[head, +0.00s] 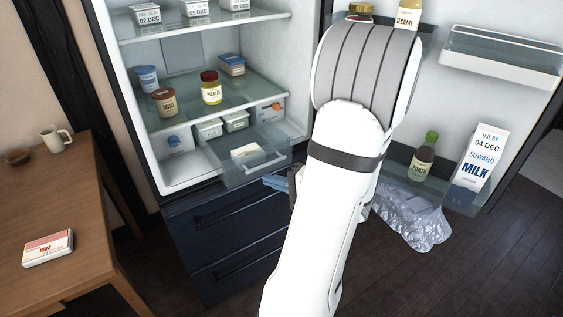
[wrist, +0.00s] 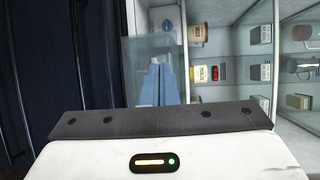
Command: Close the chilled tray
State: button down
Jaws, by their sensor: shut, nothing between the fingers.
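The chilled tray (head: 238,177) is a clear drawer at the bottom of the open fridge. It is pulled out past the shelves above it, and a white pack (head: 246,152) lies in it. My gripper (head: 268,181) has blue fingers, shut and empty, just in front of the tray's front panel near its lower right part. In the wrist view the shut fingers (wrist: 157,68) point at the clear tray panel (wrist: 139,50). I cannot tell whether they touch it. My arm hides part of the fridge's right side and door.
The fridge door (head: 490,105) stands open at right, with a milk carton (head: 480,158) and a bottle (head: 423,158) on its lower shelf. A crumpled plastic bag (head: 412,222) hangs or lies below. Dark closed drawers (head: 232,225) are under the tray. A wooden table (head: 75,190) stands at left.

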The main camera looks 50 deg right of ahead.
jog(key=s+d+f+m+t+h+b, duration=0.2)
jog(key=s+d+f+m+h, duration=0.25)
jog(key=s+d+h, duration=0.5)
jog(key=y+p, duration=0.1)
send_near(287, 151)
jog(key=x, duration=0.7)
